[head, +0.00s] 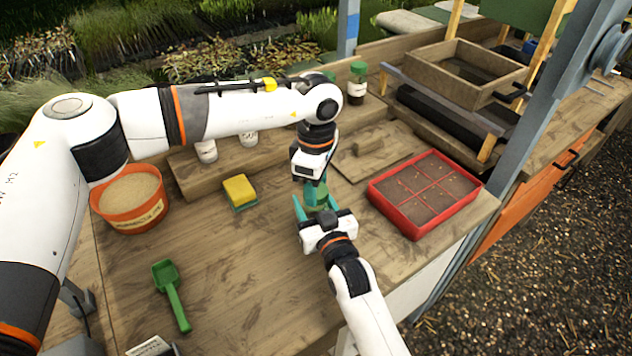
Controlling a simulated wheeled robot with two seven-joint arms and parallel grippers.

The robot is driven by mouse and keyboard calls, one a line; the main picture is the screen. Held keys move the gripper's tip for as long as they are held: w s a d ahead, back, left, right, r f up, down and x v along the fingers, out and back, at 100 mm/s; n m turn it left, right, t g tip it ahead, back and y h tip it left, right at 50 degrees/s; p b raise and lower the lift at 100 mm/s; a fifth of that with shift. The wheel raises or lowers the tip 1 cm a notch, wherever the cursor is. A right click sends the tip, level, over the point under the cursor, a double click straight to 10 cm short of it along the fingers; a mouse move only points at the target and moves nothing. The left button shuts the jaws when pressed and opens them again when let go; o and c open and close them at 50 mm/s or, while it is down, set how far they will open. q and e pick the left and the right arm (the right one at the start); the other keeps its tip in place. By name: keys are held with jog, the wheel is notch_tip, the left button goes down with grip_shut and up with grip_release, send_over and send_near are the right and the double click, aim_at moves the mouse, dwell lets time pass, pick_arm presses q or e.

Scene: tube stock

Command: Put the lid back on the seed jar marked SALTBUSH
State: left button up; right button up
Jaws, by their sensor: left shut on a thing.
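My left gripper (314,190) points down over the middle of the bench, shut on a green round thing (318,197) that looks like a jar lid. My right gripper (316,208) comes from below, its teal fingers apart on either side of the green thing; I cannot tell whether they touch it. At the back stand a jar with a green lid (357,82) and two pale-labelled jars, one at the left (206,150) and one beside it (248,138). My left arm hides their tops. The labels are too small to read surely, so I cannot pick out SALTBUSH.
A red seed tray (424,228) is close right of the grippers. A wooden board (378,152) lies behind. A yellow sponge (239,190), an orange tub (132,222) and a green scoop (171,295) are left. A wooden sieve (452,62) stands back right. The front middle is clear.

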pick_arm(q)
jog(key=shift+f, duration=0.4)
jog(key=m, duration=0.4)
jog(key=shift+m, duration=0.4)
jog(key=m, duration=1.8)
jog(key=shift+a, duration=0.1)
jog(key=o, duration=1)
jog(key=shift+c, duration=0.2)
